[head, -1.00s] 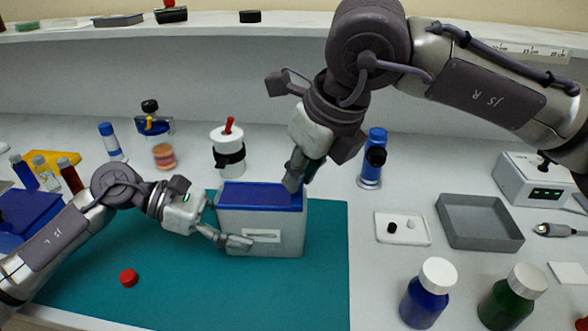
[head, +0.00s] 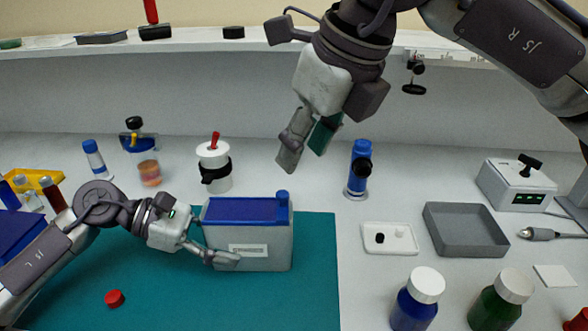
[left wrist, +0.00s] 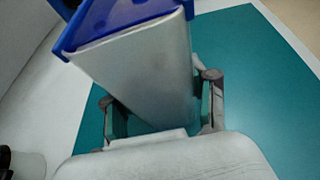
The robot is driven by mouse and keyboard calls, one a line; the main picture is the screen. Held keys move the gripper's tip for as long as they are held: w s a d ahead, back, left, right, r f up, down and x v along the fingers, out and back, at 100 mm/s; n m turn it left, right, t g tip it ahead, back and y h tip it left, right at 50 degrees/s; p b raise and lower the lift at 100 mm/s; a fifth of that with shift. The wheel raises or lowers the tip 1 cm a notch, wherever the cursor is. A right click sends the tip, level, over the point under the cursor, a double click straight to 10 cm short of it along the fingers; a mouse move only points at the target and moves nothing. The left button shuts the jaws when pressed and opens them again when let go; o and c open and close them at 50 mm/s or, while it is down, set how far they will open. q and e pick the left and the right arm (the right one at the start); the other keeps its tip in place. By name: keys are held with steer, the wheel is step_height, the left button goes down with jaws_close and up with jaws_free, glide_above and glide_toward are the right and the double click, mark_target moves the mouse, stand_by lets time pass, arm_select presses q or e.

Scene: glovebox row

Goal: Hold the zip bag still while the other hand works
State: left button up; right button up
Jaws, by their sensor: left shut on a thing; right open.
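The zip bag (head: 265,255) stands upright on the teal mat (head: 315,290), box-like and pale grey, with a blue top and a white label on its front. A small blue tab (head: 282,196) sticks up at the top's right end. My left gripper (head: 222,258) is shut on the bag's lower left part. In the left wrist view the left gripper's fingers (left wrist: 165,110) flank the grey bag (left wrist: 140,75) below its blue top. My right gripper (head: 304,150) is open and empty, above and behind the bag's right end, apart from it.
A red cap (head: 115,299) lies on the mat. Behind stand a white jar (head: 214,165) and a blue-topped cylinder (head: 359,170). To the right are a white tray (head: 400,246), a grey tray (head: 465,245) and blue (head: 415,305) and green (head: 498,308) bottles.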

arm_select(q)
steer(key=shift+f, duration=0.15)
arm_select(e)
steer(key=shift+v, duration=1.75)
arm_select(q)
steer(key=o, duration=1.6)
